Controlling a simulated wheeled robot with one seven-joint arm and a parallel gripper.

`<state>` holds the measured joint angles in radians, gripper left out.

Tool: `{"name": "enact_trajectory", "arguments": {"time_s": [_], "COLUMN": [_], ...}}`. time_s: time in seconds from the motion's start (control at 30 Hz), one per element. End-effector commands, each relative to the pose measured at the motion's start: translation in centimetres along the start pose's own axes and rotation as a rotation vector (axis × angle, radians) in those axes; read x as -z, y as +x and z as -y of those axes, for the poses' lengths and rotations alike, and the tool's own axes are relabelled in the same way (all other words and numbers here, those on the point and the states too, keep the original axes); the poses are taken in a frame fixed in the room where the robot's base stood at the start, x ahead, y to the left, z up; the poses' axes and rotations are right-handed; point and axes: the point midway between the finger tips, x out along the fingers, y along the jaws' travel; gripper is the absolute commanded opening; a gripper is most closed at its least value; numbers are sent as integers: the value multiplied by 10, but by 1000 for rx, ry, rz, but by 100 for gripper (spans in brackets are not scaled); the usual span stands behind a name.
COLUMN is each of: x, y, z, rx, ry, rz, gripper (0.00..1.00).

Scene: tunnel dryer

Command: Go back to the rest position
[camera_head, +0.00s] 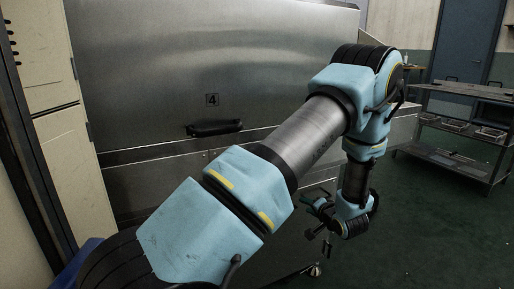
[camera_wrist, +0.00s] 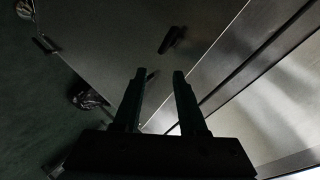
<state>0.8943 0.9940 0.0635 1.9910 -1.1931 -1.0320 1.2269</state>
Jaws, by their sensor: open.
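My gripper (camera_wrist: 164,75) is open, with its two dark fingers apart and nothing between them in the wrist view. In the head view my arm reaches across the picture to the upper right and then bends down. My gripper (camera_head: 318,222) hangs there at the arm's lower end, small and dark, in front of the metal dryer front. The dryer panel (camera_head: 150,80) carries a small plate marked 4 (camera_head: 212,100) and a dark handle (camera_head: 214,128). A dark handle also shows in the wrist view (camera_wrist: 171,40), beyond the fingers.
A metal shelf cart (camera_head: 465,95) stands at the right, with trays on its shelves. A blue door (camera_head: 465,45) is behind it. A cream cabinet (camera_head: 60,130) stands at the left. The dark green floor (camera_head: 420,240) is clear at the lower right.

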Motion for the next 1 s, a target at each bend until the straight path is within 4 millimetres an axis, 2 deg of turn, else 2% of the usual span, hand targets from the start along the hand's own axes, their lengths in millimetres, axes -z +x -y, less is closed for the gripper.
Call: {"name": "enact_trajectory", "arguments": {"time_s": [0.03, 0.13, 0.27, 0.37, 0.5, 0.7, 0.9, 0.97, 1.0], "x": [3, 1, -14, -38, -85, -153, -213, -226, -216], "y": [6, 7, -7, -28, -68, -123, -170, -184, -188], "z": [21, 47, 84, 113, 149, 184, 208, 217, 227], "rx": [-77, -241, -434, -558, -684, -746, -729, -717, -722], "ry": [-88, -237, -397, -495, -591, -657, -688, -695, -691], "rz": [4, 21, 80, 156, 303, 518, 708, 757, 750], "gripper": [41, 41, 41, 41, 41, 41, 41, 41, 41]}}
